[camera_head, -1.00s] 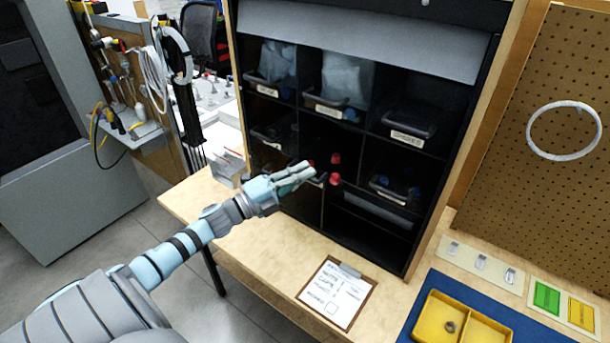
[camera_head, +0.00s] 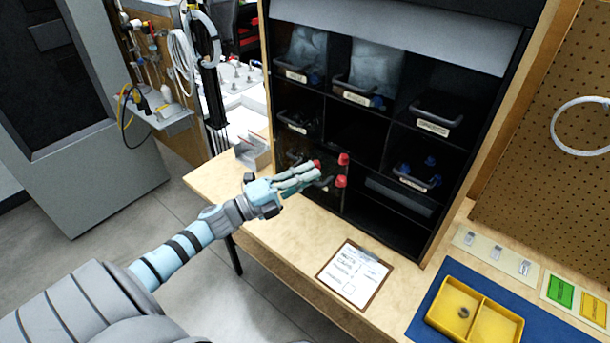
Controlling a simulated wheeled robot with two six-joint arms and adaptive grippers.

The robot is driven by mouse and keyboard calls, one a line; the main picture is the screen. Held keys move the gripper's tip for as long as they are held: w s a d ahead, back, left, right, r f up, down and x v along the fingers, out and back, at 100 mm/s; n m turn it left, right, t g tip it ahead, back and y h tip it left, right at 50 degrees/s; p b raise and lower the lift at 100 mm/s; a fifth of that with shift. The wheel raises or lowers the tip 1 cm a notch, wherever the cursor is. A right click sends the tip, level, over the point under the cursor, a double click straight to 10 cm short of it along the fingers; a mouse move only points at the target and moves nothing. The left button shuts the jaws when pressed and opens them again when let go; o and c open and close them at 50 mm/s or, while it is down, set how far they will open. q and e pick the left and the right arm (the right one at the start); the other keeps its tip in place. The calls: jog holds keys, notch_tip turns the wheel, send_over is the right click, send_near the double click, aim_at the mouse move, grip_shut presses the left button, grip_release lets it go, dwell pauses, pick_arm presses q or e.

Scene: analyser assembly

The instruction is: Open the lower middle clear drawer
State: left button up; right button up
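The dark-framed drawer cabinet (camera_head: 458,150) stands on the wooden bench. Low in its middle part, a clear drawer holding red pieces (camera_head: 342,159) shows beyond my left gripper (camera_head: 313,179). The drawer's walls are hard to make out, and it appears to stand out from the cabinet face. A dark handle (camera_head: 326,182) lies at the fingertips. The fingers lie close together and appear closed on this handle; the exact contact is small and partly hidden. My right gripper is out of the picture.
Other clear drawers, such as the right one (camera_head: 415,178), sit in the cabinet. A clipboard (camera_head: 353,275) lies on the bench in front. A yellow tray (camera_head: 484,325) stands on a blue mat at right. A pegboard (camera_head: 560,200) bounds the right side.

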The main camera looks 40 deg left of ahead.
pick_arm(q)
jog(key=shift+o, duration=0.6)
jog(key=v, duration=1.2)
jog(key=shift+w+f, duration=0.1)
jog(key=shift+f, duration=0.05)
jog(key=shift+a, duration=0.1)
